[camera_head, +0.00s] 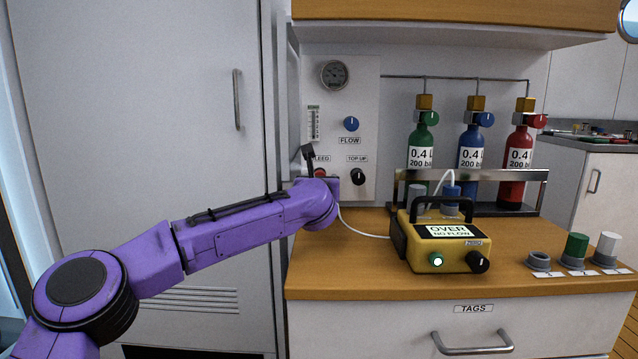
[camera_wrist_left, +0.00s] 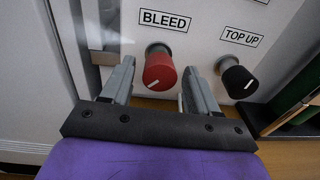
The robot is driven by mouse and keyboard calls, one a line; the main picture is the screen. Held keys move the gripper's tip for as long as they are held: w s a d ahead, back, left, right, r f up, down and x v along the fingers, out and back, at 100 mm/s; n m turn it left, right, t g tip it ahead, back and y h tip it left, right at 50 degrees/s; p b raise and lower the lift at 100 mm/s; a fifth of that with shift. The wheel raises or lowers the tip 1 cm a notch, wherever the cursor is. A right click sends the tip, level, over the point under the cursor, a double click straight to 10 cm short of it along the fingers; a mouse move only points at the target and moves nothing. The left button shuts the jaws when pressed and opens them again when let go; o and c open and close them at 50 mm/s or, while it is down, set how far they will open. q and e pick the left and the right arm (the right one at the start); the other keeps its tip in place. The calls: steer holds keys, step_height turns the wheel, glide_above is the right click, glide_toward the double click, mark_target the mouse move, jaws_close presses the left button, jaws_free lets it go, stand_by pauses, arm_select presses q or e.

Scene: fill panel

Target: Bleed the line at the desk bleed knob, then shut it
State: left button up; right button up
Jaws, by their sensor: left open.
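The red bleed knob (camera_wrist_left: 159,69) sits on the white panel under the BLEED label in the left wrist view. Its white mark points down and to the left. In the head view the knob (camera_head: 320,172) is partly hidden by my left wrist. My left gripper (camera_wrist_left: 160,85) is open, with one finger on each side of the red knob; I cannot tell whether either finger touches it. My right gripper is not in either view.
The black TOP UP knob (camera_wrist_left: 238,80) is just right of my right-hand finger. The blue FLOW knob (camera_head: 351,124) and a gauge (camera_head: 334,75) are above. A yellow meter (camera_head: 440,243) reading OVER, NO FLOW stands on the wooden desk (camera_head: 345,275). Three gas bottles stand behind.

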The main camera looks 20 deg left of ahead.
arm_select(q)
steer(key=v, duration=1)
steer(key=shift+s, duration=0.25)
stand_by(6.8)
